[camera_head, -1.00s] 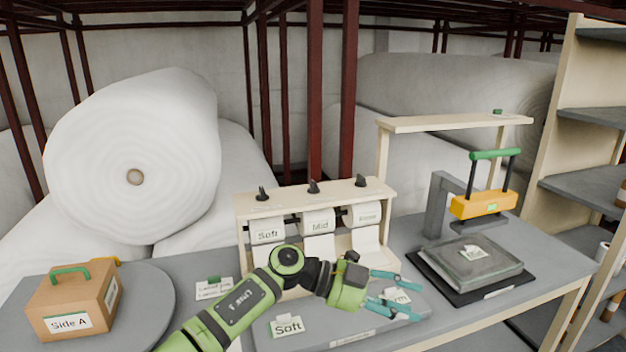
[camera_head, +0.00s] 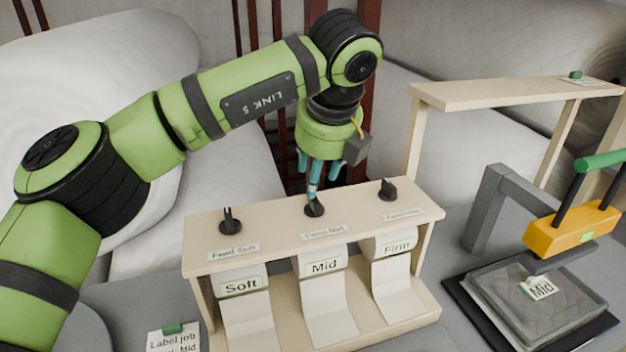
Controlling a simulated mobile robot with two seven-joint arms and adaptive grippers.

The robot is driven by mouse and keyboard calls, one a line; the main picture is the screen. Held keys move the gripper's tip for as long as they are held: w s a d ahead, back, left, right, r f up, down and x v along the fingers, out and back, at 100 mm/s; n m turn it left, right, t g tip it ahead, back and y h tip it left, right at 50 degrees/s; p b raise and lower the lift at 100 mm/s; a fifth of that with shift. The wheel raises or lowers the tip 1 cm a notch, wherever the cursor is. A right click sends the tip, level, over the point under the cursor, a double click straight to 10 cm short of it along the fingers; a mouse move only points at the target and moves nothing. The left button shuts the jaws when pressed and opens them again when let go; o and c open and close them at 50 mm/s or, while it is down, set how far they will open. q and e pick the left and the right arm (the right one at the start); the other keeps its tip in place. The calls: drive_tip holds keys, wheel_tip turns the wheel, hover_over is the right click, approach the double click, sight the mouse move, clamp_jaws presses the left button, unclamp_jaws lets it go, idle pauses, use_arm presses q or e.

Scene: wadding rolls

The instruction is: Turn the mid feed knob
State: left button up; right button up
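The mid feed knob (camera_head: 314,208) is black and sits on top of the cream dispenser, behind the "Feed Mid" label (camera_head: 325,232). My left gripper (camera_head: 316,186) points down right at this knob, its teal fingers hiding the knob's upper part. The fingertips overlap the knob in the head view; whether they grip it is unclear. The knob's exact turn angle is hard to read. The soft feed knob (camera_head: 231,222) stands to the left and the firm feed knob (camera_head: 388,190) to the right, both clear of the gripper. My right gripper is not in view.
The dispenser (camera_head: 205,262) holds rolls marked Soft (camera_head: 241,286), Mid (camera_head: 324,266) and Firm (camera_head: 396,246), with white sheets hanging down. A cream raised shelf (camera_head: 500,92) and an orange-headed press (camera_head: 570,232) stand at the right. Large white rolls lie behind.

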sight(312, 201)
use_arm(q)
drive_tip(key=f, duration=0.1)
drive_tip(key=f+p, duration=0.1)
drive_tip(key=f, duration=0.1)
drive_tip(key=shift+w+a+f+p, duration=0.15)
drive_tip(key=shift+w+a+p, duration=0.05)
drive_tip(key=shift+a+p, duration=0.1)
drive_tip(key=shift+p+x, duration=0.3)
drive_tip(key=shift+x, duration=0.75)
drive_tip(key=shift+w+f, duration=0.2)
drive_tip(key=shift+w, duration=0.05)
clamp_jaws()
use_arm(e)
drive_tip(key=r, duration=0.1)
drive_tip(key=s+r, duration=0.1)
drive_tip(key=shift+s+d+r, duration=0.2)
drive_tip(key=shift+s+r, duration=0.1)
